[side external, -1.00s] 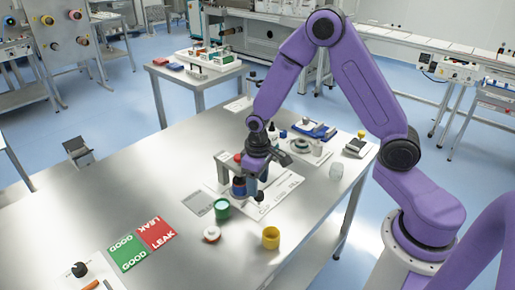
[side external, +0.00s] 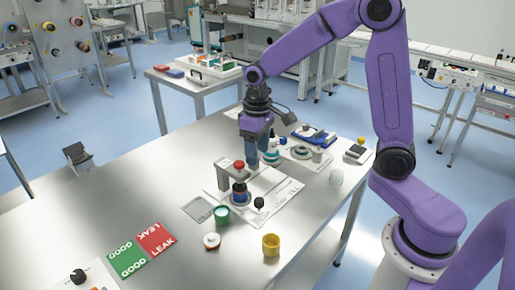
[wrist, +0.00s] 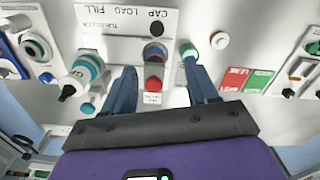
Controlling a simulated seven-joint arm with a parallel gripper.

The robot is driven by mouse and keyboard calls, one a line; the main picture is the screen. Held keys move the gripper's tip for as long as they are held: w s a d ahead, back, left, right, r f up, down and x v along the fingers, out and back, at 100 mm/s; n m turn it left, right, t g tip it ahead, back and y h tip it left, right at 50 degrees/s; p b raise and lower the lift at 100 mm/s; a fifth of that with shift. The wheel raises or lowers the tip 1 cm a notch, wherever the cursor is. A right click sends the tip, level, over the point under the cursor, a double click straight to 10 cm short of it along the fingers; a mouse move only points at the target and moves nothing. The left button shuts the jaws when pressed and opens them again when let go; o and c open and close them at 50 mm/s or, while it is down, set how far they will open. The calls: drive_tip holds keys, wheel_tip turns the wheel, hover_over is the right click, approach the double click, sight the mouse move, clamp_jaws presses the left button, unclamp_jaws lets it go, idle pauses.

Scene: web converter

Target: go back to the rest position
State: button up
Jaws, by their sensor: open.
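My gripper (side external: 262,158) is raised above the table, pointing down with its fingers apart and nothing between them. In the wrist view its two blue-grey fingers (wrist: 160,62) stand to either side of the red knob, which lies below them. The grey stand (side external: 222,178) with the red knob (side external: 239,165) is on the white printed sheet (side external: 287,188). A dark and blue round part (side external: 239,192) sits under the knob. My gripper is above and behind this stand in the side view, apart from it.
A green cup (side external: 222,215), a white ring-like part (side external: 212,241) and a yellow cup (side external: 271,244) stand in front. GOOD (side external: 128,258) and LEAK (side external: 157,239) mats lie left. A teal-and-white bottle (side external: 272,152) and blue tray (side external: 314,136) are behind.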

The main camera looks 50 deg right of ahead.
drive_tip(key=s+a+r+n, duration=0.1)
drive_tip(key=s+n, duration=0.8)
drive_tip(key=s, duration=1.7)
drive_tip(key=shift+r+n, duration=0.3)
drive_tip(key=shift+r, duration=0.3)
